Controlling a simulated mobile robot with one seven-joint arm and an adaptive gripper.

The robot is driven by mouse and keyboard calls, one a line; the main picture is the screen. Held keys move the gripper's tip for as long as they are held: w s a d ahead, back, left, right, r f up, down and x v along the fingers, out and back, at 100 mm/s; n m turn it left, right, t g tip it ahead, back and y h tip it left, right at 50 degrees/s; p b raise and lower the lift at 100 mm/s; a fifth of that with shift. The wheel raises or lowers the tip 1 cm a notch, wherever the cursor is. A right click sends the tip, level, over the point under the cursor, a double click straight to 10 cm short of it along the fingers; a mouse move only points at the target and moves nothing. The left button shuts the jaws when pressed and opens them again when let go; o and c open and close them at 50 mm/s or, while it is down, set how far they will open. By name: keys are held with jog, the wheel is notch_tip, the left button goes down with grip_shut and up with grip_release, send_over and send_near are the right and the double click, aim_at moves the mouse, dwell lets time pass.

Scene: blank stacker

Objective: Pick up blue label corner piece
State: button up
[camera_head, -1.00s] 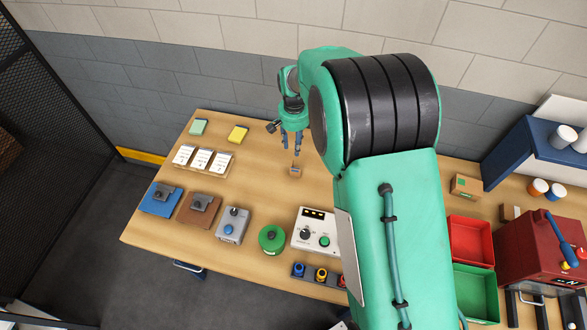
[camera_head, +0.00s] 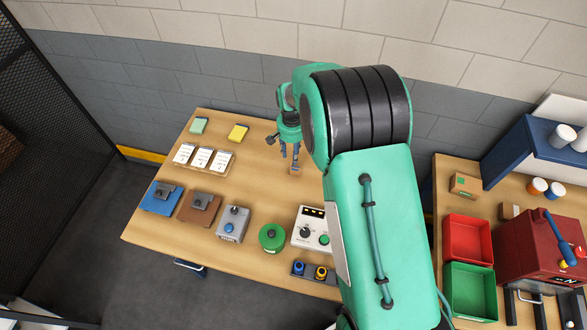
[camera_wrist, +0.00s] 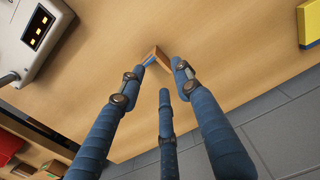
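The corner piece is a small brown block (camera_head: 294,171) on the wooden table, right under my gripper. In the wrist view the small brown piece (camera_wrist: 159,54) shows a blue label on its left side and lies just beyond my fingertips. My gripper (camera_wrist: 164,72) has three dark blue fingers standing apart, with nothing held between them. In the head view my gripper (camera_head: 290,156) points down just above the piece, and its fingers partly overlap it. I cannot tell whether a fingertip touches the piece.
A white control box (camera_head: 310,228) and a green round device (camera_head: 272,238) stand toward the front. Yellow (camera_head: 238,132) and green (camera_head: 199,125) pads lie at the back left, with white cards (camera_head: 203,158) nearby. Table around the piece is clear. Red (camera_head: 468,238) and green bins (camera_head: 470,288) stand right.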

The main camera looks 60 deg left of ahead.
jog(key=shift+f, duration=1.35)
jog(key=shift+s+d+f+p, duration=0.15)
jog(key=shift+f+p, duration=0.1)
jog(key=shift+f, duration=0.6)
jog(key=shift+s+d+f+p, duration=0.1)
jog(key=shift+f+p, duration=0.1)
jog(key=shift+f, duration=0.65)
jog(key=shift+w+f, duration=0.1)
jog(key=shift+f, duration=0.85)
grip_shut()
